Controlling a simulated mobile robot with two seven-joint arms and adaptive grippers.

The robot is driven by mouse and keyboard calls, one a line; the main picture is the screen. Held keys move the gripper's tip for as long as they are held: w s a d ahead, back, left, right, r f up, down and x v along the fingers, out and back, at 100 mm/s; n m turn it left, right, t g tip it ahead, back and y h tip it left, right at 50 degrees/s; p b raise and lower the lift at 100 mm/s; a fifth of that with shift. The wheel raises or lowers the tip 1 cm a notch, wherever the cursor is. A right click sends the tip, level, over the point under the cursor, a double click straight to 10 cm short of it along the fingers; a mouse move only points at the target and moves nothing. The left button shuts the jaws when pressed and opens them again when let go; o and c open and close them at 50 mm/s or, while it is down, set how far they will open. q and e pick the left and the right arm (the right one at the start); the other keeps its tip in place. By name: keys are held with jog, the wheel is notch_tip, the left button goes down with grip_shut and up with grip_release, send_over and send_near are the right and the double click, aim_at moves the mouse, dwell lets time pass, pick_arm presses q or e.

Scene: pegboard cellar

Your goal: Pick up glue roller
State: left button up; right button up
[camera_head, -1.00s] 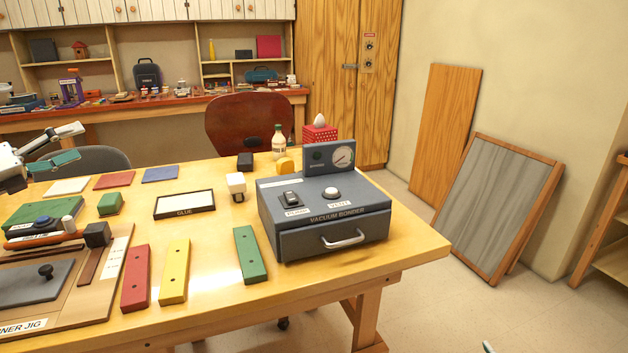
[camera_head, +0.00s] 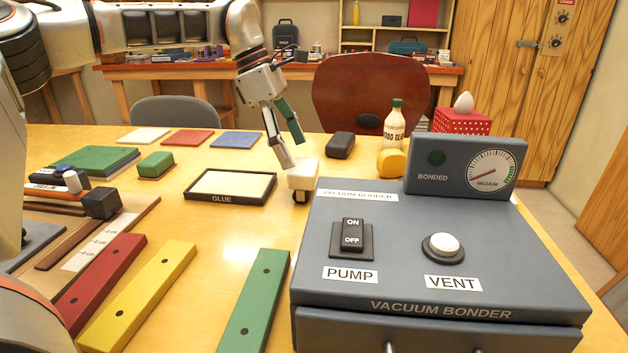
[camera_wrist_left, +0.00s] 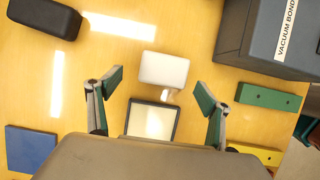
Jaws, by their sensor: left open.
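The glue roller (camera_head: 303,174) is a small white block with a dark roller under it. It stands on the table between the glue tray and the vacuum bonder. In the left wrist view its white top (camera_wrist_left: 164,70) lies ahead of and between the spread fingers. My left gripper (camera_head: 290,150) is open and empty, reaching down just above and behind the roller. It also shows in the left wrist view (camera_wrist_left: 160,84) with both green-padded fingers apart. I cannot tell whether a finger touches the roller. My right gripper is not in view.
The grey vacuum bonder (camera_head: 410,245) stands close on the right. The glue tray (camera_head: 230,186) lies just left of the roller. Coloured bars, one green (camera_head: 255,300), lie in front.

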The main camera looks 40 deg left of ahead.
aim_at(300, 165)
pick_arm(q)
jog(key=x, duration=0.3)
jog(key=b+x, duration=0.1)
jog(key=x, duration=0.1)
jog(key=shift+s+d+f, duration=0.25)
jog(key=shift+d+f, duration=0.05)
jog(key=shift+w+d+f, duration=0.15)
jog(key=shift+f, duration=0.2)
jog(key=shift+r, duration=0.1)
jog(key=c, duration=1.4)
